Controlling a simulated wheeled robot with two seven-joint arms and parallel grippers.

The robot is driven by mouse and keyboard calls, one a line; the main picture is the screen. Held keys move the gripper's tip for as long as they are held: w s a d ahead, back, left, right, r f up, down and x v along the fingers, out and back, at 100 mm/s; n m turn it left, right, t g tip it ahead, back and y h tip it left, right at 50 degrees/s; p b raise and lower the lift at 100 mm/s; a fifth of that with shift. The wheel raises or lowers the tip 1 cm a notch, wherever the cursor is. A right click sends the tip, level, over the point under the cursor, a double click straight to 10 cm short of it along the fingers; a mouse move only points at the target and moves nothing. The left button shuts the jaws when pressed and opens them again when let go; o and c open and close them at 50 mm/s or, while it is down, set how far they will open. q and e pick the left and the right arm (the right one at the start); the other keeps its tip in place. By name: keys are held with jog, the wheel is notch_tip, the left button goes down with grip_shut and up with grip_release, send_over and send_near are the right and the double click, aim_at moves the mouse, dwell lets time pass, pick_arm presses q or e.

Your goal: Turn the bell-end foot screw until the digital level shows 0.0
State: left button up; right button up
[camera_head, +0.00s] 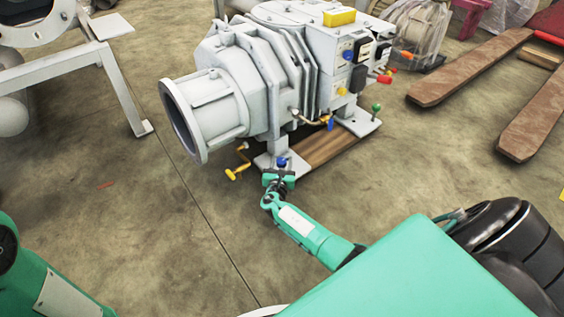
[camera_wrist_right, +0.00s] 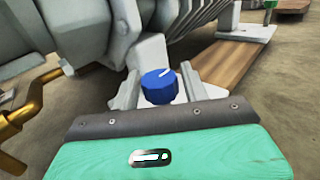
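The vacuum pump (camera_head: 255,75) stands on the floor with its open bell end facing left. The bell-end foot screw has a blue knob (camera_head: 281,161) at the foot under that end. In the right wrist view the blue knob (camera_wrist_right: 160,87) has a white mark on top, pointing up and right. My right gripper (camera_head: 279,179) is at the knob. Its fingers (camera_wrist_right: 158,92) are apart, one on each side of it; I cannot tell whether they touch it. A yellow box (camera_head: 339,17), probably the digital level, sits on top; no reading shows. My left gripper is out of view.
A yellow crank handle (camera_head: 238,170) sticks out left of the foot and shows large in the right wrist view (camera_wrist_right: 28,115). A green-topped screw (camera_head: 376,107) stands at the other foot. A wooden board (camera_head: 328,146) lies between the feet.

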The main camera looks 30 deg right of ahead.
jog(key=c, duration=0.6)
jog(key=shift+c, duration=0.2)
jog(key=shift+y, duration=0.3)
